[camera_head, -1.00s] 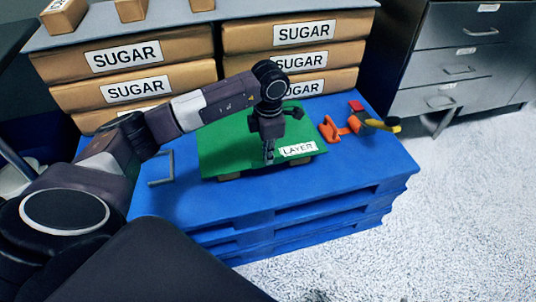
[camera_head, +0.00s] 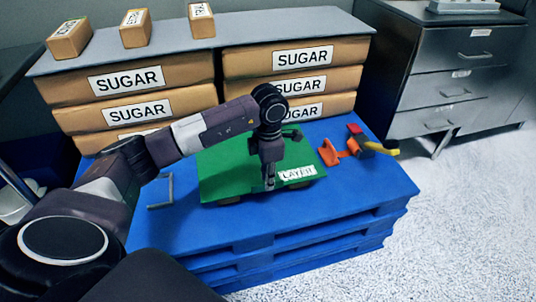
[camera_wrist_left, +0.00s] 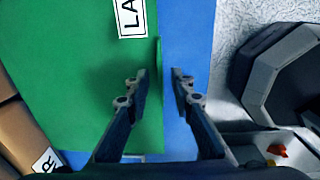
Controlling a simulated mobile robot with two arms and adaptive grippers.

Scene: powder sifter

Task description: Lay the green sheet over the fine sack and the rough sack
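The green sheet (camera_head: 225,172), with a white LAYER label at its front right, lies on the blue pallet. Brown edges (camera_head: 230,200) show under its front edge; most of what is below is hidden, so I cannot tell the fine sack from the rough sack. My left gripper (camera_head: 269,185) points down at the sheet's front edge beside the label. In the left wrist view the left gripper (camera_wrist_left: 152,82) has its fingers apart, one over the green sheet (camera_wrist_left: 75,75) and one over blue pallet, with the sheet's edge between them. My right gripper is not in view.
The blue pallet (camera_head: 360,200) has free room in front and at the left, where a grey metal handle (camera_head: 162,192) lies. An orange tool (camera_head: 335,152) lies right of the sheet. SUGAR sacks (camera_head: 180,105) are stacked behind. A dark drawer cabinet (camera_head: 445,80) stands back right.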

